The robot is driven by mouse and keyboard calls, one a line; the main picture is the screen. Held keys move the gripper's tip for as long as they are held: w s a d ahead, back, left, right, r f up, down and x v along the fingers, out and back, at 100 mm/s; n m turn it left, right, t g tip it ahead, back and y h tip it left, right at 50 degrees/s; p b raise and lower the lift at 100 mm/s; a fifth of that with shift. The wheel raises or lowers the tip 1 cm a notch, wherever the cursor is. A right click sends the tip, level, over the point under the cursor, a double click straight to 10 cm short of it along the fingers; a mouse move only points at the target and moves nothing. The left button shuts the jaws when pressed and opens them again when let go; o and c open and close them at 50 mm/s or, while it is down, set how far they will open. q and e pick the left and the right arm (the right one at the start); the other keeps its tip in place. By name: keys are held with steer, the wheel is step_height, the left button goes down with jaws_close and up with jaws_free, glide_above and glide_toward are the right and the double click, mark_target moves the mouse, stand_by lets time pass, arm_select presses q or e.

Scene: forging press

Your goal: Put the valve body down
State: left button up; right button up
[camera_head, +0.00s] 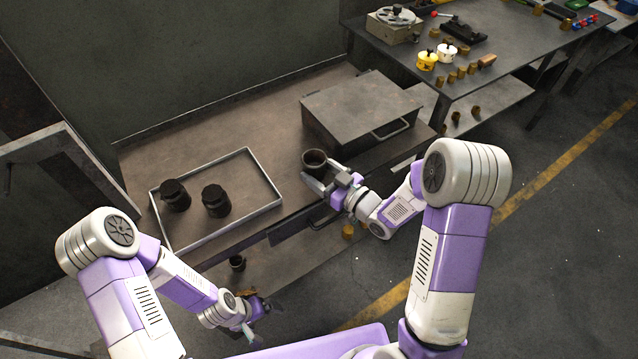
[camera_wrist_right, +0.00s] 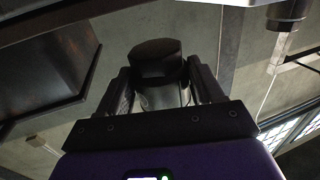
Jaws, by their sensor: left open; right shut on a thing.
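A dark, cup-like valve body (camera_head: 315,161) with an open top is at the bench's front edge, left of the metal box. My right gripper (camera_head: 327,186) is shut on it. In the right wrist view the valve body (camera_wrist_right: 160,88) sits between the two fingers of my right gripper (camera_wrist_right: 162,92). I cannot tell whether it touches the bench. Two more dark valve bodies stand in a grey-rimmed tray (camera_head: 268,178): one at the left (camera_head: 175,195), one beside it (camera_head: 215,201). My left gripper (camera_head: 262,308) is open, low at the front, apart from them.
A closed metal box (camera_head: 360,108) with a handle stands on the bench right of the held part. The tray's right part is bare. A small dark cup (camera_head: 237,262) is on the lower ledge. A side table (camera_head: 480,75) at upper right bears several small parts.

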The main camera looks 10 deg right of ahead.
mark_target(319, 180)
step_height(319, 180, down, 4)
steer(key=shift+r+b, duration=0.1)
steer(key=shift+b, duration=0.55)
steer(key=shift+r, duration=0.1)
steer(key=o, duration=1)
steer(key=shift+f, duration=0.2)
steer(key=shift+r, duration=0.15)
steer(key=shift+s+d, duration=0.25)
steer(key=shift+s, duration=0.05)
steer(key=p+v, duration=0.1)
steer(key=v, duration=1)
steer(key=shift+s, duration=0.2)
